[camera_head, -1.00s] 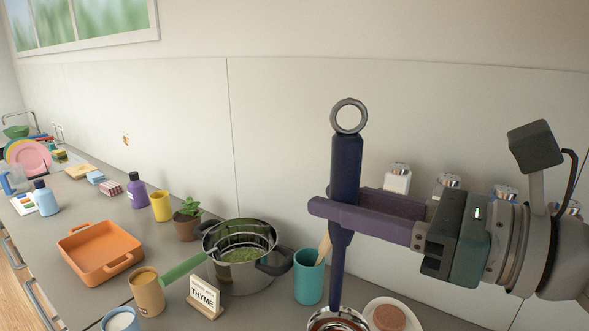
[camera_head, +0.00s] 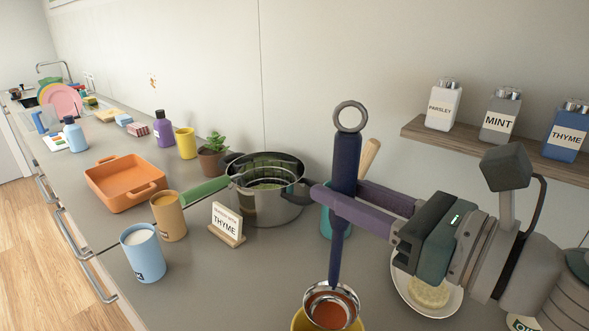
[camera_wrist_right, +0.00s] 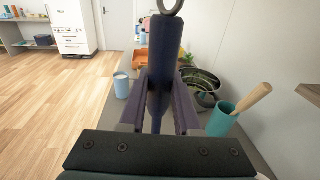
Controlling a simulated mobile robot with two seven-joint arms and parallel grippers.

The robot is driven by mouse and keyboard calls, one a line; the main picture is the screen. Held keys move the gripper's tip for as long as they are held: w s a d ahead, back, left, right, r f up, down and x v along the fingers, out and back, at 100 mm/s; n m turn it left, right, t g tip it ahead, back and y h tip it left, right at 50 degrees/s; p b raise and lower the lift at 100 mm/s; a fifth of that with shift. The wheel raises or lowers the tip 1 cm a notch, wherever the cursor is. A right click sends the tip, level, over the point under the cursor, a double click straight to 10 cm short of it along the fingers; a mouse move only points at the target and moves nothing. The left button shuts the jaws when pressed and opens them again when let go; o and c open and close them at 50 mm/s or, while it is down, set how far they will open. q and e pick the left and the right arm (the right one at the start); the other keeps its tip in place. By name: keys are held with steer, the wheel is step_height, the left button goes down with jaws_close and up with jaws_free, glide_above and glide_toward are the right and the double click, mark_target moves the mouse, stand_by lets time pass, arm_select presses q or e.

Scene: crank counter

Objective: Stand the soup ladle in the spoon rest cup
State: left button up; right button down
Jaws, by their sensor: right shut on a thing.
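The soup ladle has a dark blue handle (camera_head: 345,160), a steel ring on top and a steel bowl (camera_head: 331,303) at the bottom. My right gripper (camera_head: 341,192) is shut on the handle and holds the ladle nearly upright. Reddish orange shows inside the ladle bowl, which is over a yellow container (camera_head: 299,321), partly cut off by the frame. A teal cup (camera_head: 325,224) with a wooden utensil stands behind the handle, partly hidden by it and the fingers. In the right wrist view the teal cup (camera_wrist_right: 221,120) is right of the ladle. My left gripper is not in view.
A steel pot (camera_head: 262,205) with a green-handled strainer stands left of the teal cup. A THYME sign (camera_head: 226,222), tan mug (camera_head: 168,217) and blue mug (camera_head: 142,252) are left. A white plate (camera_head: 440,304) is right, below a shelf (camera_head: 480,145) of spice bottles.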

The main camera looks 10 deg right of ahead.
mark_target(339, 263)
step_height(339, 263, down, 6)
steer(key=b, duration=0.5)
steer(key=shift+f, duration=0.2)
step_height(339, 263, down, 4)
steer(key=b, duration=0.4)
steer(key=c, duration=0.5)
jaws_free()
steer(key=shift+c, duration=0.2)
steer(key=shift+s, duration=0.1)
